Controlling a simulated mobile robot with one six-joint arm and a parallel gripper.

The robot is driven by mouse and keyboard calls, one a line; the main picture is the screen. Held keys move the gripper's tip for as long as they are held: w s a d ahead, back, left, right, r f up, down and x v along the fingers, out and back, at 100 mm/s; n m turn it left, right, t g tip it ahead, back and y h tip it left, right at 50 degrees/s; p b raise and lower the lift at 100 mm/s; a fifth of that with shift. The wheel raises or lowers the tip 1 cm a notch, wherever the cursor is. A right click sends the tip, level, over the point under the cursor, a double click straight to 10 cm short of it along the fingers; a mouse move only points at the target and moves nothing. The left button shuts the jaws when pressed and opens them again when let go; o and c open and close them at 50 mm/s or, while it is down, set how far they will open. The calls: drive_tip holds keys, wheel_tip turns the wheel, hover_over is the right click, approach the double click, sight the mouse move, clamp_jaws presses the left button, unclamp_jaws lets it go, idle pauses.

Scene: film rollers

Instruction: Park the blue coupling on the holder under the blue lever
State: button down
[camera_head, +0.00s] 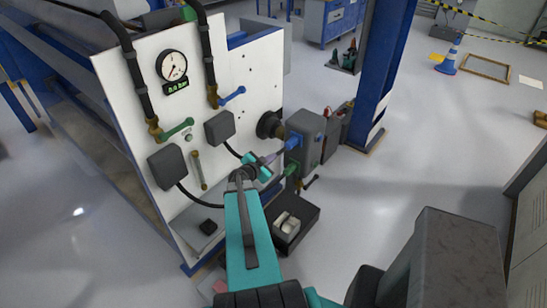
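The blue coupling (293,142) sits at the left face of a grey box (312,135), right of the white panel. My gripper (266,162) is at the end of my teal arm, just left of and below the blue coupling. Whether its fingers touch the coupling is too small to tell, as is whether they are open or shut. The blue lever (233,96) juts from a brass valve on the white panel (255,75). Below it is a dark block (219,127) with a black hose leaving it; I cannot make out which part there is the holder.
A green coupling (290,171) is at the grey box below the blue one. A green lever (177,129) and a gauge (172,66) are on the panel. A black round fitting (269,125) juts out near the grey box. A dark tray (298,224) stands below.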

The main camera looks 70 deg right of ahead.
drive_tip(key=shift+d, duration=0.2)
drive_tip(key=s+d, duration=0.1)
drive_tip(key=d, duration=0.6)
drive_tip(key=shift+s, duration=0.4)
idle(0.4)
idle(1.4)
drive_tip(key=c, duration=2)
unclamp_jaws()
drive_tip(key=shift+c, duration=0.2)
drive_tip(key=shift+a, duration=0.15)
